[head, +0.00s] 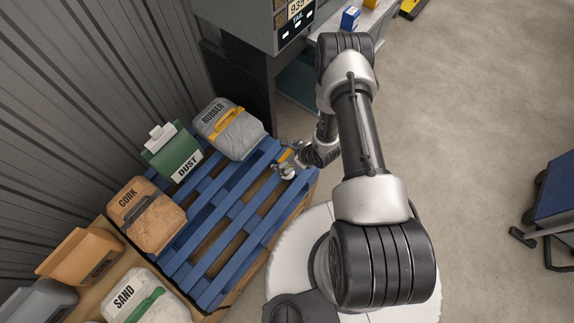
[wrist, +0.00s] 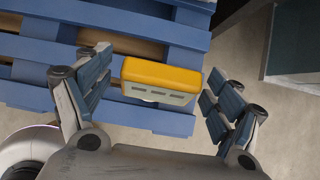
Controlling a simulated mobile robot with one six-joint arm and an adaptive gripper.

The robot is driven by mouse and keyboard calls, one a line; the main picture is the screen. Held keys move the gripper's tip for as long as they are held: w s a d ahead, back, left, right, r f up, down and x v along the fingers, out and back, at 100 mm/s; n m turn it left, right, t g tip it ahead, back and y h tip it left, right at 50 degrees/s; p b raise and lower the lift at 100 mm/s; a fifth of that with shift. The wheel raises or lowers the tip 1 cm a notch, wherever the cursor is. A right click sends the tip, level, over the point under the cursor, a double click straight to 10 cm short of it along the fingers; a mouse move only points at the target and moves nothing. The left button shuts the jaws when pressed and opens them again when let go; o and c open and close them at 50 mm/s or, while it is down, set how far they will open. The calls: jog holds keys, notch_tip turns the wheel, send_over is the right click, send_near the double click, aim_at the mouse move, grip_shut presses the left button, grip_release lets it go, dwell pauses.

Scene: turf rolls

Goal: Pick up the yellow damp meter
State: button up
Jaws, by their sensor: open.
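The yellow damp meter (wrist: 160,78) is a small block with a yellow top and a pale grey side with dark slots. In the wrist view it lies between the two fingers of my gripper (wrist: 162,72), with a gap on each side. My gripper is open, its fingers spread left and right of the meter. In the head view my gripper (head: 287,166) is low at the right edge of the blue pallet (head: 214,214). A bit of the yellow meter (head: 284,156) shows there, mostly hidden by the gripper.
A rubber bag (head: 230,133), a green dust box (head: 172,155), a cork bag (head: 145,215) and a sand bag (head: 135,300) stand along the pallet's left side and front. A grey machine (head: 235,22) stands behind. Open floor (head: 470,130) lies to the right.

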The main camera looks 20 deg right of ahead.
jog(key=c, duration=1.8)
